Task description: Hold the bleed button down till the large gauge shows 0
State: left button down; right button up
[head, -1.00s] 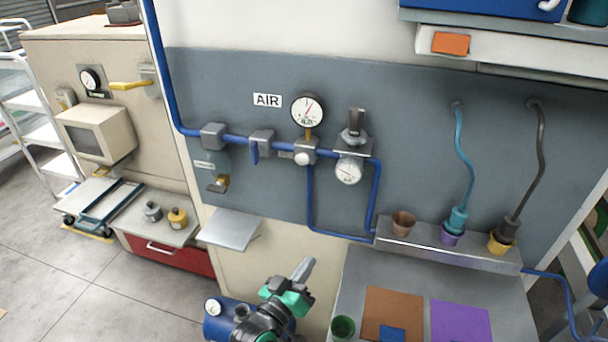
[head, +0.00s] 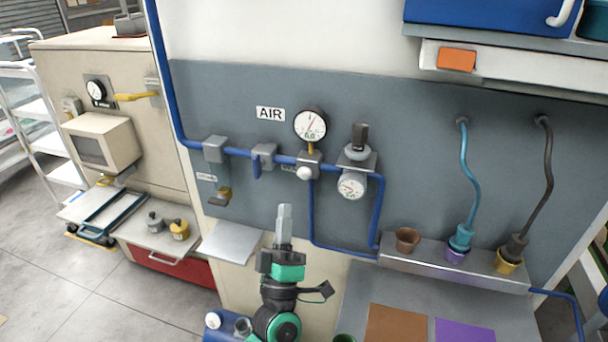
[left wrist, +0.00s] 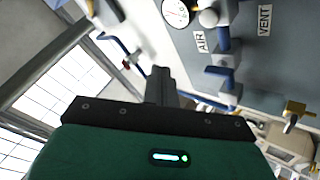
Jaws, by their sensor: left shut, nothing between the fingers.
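The large gauge (head: 310,124) is a white dial with a red needle on the grey panel, right of the AIR label. Its needle points up and slightly right; its digits are too small to read surely. The bleed button (head: 304,173) is a pale round knob on the block below the gauge. My left gripper (head: 284,210) is shut and empty, fingers upward, below and left of the button and apart from it. In the left wrist view, the fingers (left wrist: 160,78) are shut, with the gauge (left wrist: 177,12) and button (left wrist: 208,18) near the top. My right gripper is out of view.
A blue pipe (head: 238,152) with several fittings crosses the panel. A regulator with a small gauge (head: 351,186) sits right of the button. A grey shelf (head: 229,242) juts out at lower left. A ledge (head: 410,262) with cups stands at right.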

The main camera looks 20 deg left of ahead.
pick_arm(q)
jog(key=shift+w, duration=0.1)
jog(key=b, duration=0.1)
send_near(305, 172)
jog(key=shift+w+a+r, duration=0.2)
jog(key=shift+w+r, duration=0.25)
jog(key=shift+r, duration=0.4)
jog(key=shift+w+a+r, duration=0.2)
jog(key=shift+w+r, duration=0.25)
jog(key=shift+r, duration=0.4)
jog(key=shift+w+a+r, duration=0.2)
jog(key=shift+w+r, duration=0.3)
jog(key=shift+r, duration=0.35)
jog(key=shift+w, duration=0.15)
jog(key=shift+w, duration=0.25)
jog(key=shift+w+b, duration=0.4)
jog(key=shift+w, duration=0.05)
dwell(4.0)
